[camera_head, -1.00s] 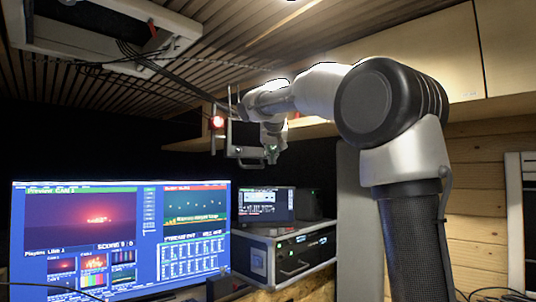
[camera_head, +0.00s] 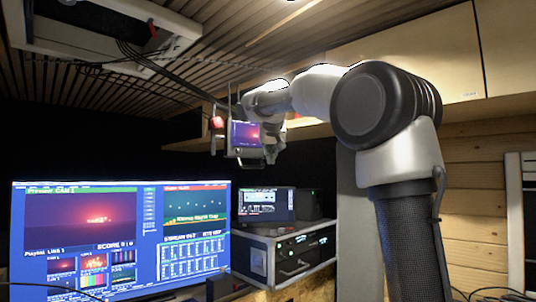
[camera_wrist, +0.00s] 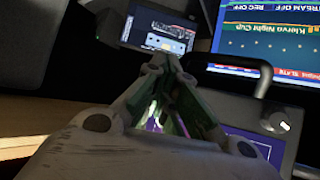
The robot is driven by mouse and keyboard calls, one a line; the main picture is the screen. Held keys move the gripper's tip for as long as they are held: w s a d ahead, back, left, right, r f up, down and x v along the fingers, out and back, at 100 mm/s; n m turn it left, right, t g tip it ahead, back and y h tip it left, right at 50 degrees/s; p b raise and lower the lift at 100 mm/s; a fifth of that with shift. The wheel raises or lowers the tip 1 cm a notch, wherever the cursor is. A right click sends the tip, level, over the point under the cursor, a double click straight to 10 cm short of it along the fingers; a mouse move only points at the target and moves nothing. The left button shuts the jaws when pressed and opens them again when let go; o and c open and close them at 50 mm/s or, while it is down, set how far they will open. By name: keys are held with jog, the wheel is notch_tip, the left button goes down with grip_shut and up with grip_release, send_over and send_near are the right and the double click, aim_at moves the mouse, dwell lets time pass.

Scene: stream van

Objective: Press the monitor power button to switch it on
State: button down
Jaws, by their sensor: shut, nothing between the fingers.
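The small monitor (camera_head: 246,134) hangs near the middle of the head view, and its screen is lit with a purple and red picture. In the wrist view its dark casing, handle and lit purple screen (camera_wrist: 248,143) are at the lower right. A round knob or button with a white mark (camera_wrist: 282,125) sits on that casing. My gripper (camera_head: 272,153) is beside the monitor's right edge in the head view. In the wrist view my gripper (camera_wrist: 163,62) is shut and empty, its tips left of the casing. I cannot tell whether they touch it.
A large lit screen (camera_head: 110,235) stands at lower left. A rack case (camera_head: 258,255) with a smaller display (camera_head: 265,203) on it stands right of that. A red lamp (camera_head: 216,122) is just left of the small monitor. Wooden cabinets (camera_head: 420,60) hang at upper right.

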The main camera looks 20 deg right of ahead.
jog(key=shift+s, duration=0.35)
jog(key=s+d, duration=0.1)
jog(key=s, duration=0.5)
dwell(0.3)
jog(key=shift+d, duration=0.1)
